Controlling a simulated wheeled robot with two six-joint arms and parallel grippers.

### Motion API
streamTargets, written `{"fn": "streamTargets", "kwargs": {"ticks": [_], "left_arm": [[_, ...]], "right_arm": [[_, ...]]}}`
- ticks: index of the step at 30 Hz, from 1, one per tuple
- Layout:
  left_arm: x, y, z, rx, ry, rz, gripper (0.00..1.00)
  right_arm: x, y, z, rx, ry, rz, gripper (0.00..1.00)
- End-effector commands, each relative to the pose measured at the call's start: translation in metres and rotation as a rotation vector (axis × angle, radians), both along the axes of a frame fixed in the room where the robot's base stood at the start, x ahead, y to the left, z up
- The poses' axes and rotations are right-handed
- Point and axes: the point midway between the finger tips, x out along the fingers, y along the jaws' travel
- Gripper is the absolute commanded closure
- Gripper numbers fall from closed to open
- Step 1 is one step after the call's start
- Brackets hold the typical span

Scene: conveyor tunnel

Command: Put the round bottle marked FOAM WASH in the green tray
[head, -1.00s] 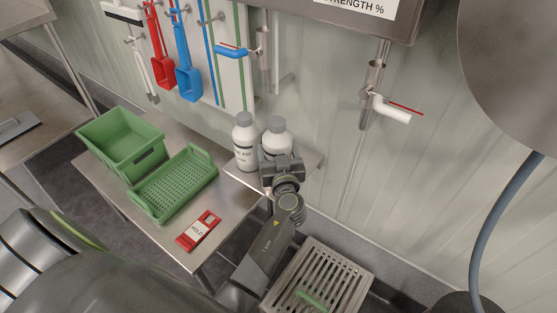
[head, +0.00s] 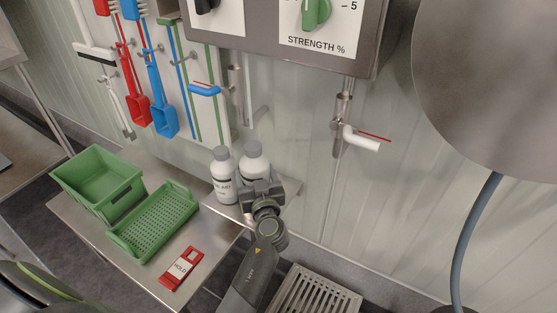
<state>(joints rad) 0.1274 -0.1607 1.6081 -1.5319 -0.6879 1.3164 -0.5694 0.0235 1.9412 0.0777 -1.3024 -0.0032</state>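Two round white bottles with grey caps stand upright side by side on a steel shelf. The left bottle (head: 224,178) has a partly readable label ending in "AID". A low perforated green tray (head: 154,222) with raised end handles lies empty on the steel table to the left.
A deeper green bin (head: 98,184) stands beyond the tray. A red HOLD tag (head: 181,268) lies near the table's front edge. A blue-handled valve (head: 205,90) and a white-handled valve (head: 362,140) are on the wall above. A floor grate (head: 315,292) is below right.

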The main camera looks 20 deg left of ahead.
Motion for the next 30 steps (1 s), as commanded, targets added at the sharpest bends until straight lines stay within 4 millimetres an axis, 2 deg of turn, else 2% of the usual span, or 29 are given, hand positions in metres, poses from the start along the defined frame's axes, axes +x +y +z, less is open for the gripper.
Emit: {"fn": "streamTargets", "kwargs": {"ticks": [8, 17, 30], "left_arm": [[0.000, 0.002, 0.011, 0.001, -0.010, 0.006, 0.76], [-0.008, 0.005, 0.058, 0.001, -0.014, -0.019, 0.76], [-0.018, -0.015, 0.113, 0.000, -0.014, -0.197, 0.76]], "right_arm": [[0.000, -0.001, -0.003, -0.002, 0.001, 0.000, 0.64], [-0.001, -0.005, -0.029, -0.014, 0.003, 0.004, 0.64], [-0.004, -0.009, -0.057, -0.027, 0.000, 0.008, 0.64]]}}
